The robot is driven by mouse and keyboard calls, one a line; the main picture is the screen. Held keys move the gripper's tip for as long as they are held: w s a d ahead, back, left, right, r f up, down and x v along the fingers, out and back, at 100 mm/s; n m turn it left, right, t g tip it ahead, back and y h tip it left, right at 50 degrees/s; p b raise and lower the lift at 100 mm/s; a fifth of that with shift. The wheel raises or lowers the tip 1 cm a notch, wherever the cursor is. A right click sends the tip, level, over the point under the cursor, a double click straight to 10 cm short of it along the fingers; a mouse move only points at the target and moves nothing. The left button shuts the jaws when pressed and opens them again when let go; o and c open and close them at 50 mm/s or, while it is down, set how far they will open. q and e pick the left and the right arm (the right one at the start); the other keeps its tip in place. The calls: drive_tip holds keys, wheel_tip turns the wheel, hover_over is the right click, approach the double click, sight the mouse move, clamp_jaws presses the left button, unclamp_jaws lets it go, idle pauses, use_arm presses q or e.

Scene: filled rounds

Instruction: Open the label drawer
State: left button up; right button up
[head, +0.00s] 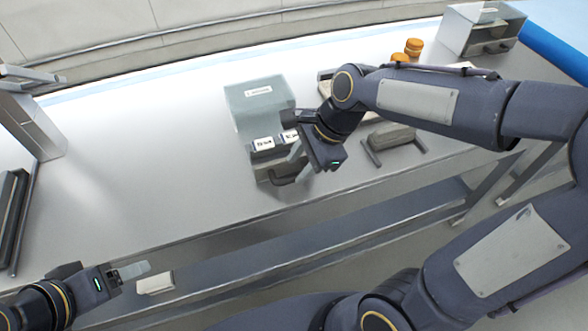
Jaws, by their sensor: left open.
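A small grey-green cabinet (246,107) with a white label on top stands on the bench in the middle of the head view. Its drawer (262,168) appears to stand out toward the front edge, with white labelled packets (264,144) showing at its top. A dark handle (285,181) is on the drawer front. My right gripper (297,152) is over the right side of the drawer, close to the handle; its jaw gap and any contact are unclear. My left gripper (142,270) is open and empty at lower left, away from the cabinet.
A white block (156,282) is beside my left gripper, lower than the bench top. A dark grey item on a stand (392,137) is right of the cabinet. Orange-lidded jars (413,46) and a grey box (480,30) stand at back right.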

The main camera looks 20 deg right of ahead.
drive_tip(key=shift+v, duration=2.05)
drive_tip(key=s+d+f+n+t, duration=0.1)
drive_tip(key=s+d+n+t, duration=0.1)
drive_tip(key=s+n, duration=0.4)
drive_tip(key=s+d+f+n+t, duration=0.2)
drive_tip(key=s+n, duration=0.5)
drive_tip(key=n, duration=0.2)
drive_tip(key=shift+d+h, duration=0.35)
drive_tip(key=shift+h, duration=0.05)
drive_tip(key=shift+s, duration=0.1)
idle(1.5)
